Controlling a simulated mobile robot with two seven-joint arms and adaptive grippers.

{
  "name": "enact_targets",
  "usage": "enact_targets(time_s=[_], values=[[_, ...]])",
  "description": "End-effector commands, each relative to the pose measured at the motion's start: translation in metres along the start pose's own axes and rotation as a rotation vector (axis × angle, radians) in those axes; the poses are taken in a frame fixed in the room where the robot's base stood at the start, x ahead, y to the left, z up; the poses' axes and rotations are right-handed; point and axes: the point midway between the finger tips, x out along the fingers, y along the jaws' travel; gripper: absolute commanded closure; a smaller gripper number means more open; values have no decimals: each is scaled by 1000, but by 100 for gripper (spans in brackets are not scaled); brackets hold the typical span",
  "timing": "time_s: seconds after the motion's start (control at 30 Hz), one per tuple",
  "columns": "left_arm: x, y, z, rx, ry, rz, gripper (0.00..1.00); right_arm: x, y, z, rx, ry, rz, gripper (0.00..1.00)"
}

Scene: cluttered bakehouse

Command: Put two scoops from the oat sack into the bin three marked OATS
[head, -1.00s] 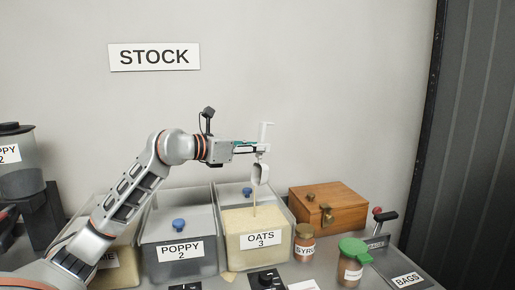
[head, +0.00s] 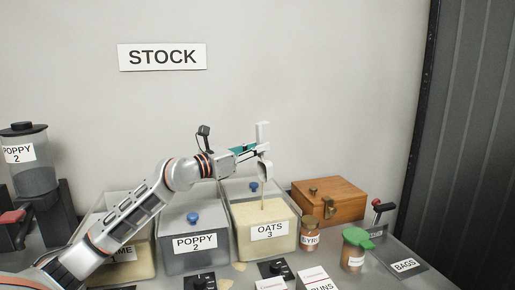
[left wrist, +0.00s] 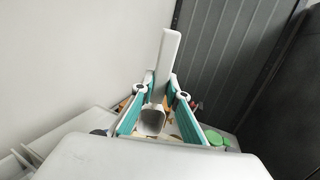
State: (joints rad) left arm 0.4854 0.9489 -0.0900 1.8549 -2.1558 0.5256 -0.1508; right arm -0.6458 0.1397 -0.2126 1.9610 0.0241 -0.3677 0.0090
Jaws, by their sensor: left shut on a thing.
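My left gripper (head: 250,152) is shut on a pale scoop (head: 264,171), which hangs tilted above bin three. In the left wrist view, the scoop's cup (left wrist: 153,120) sits between the teal fingers, with its white handle standing up. A thin tan stream (head: 262,196) runs from the scoop's lower end down into the bin. The clear bin marked OATS 3 (head: 266,249) holds pale tan oats, and its top is open at the front. A lid with a blue knob (head: 253,187) is at its back. The oat sack and my right gripper are not in view.
The POPPY 2 bin (head: 195,262) stands left of the oats bin. On the right are a wooden box (head: 330,203), a brown syrup jar (head: 309,236) and a green-lidded jar (head: 355,250). A tan patch (head: 239,266) lies on the counter before the oats bin.

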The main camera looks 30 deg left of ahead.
Motion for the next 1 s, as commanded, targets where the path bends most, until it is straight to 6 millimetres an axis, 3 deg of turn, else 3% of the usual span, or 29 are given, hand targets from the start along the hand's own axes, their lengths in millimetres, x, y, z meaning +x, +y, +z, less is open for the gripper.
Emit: enact_targets(time_s=[0.7,1.0], values=[[5,0,60,1,-2,0,100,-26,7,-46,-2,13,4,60],[5,0,60,1,0,0,100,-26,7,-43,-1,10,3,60]])
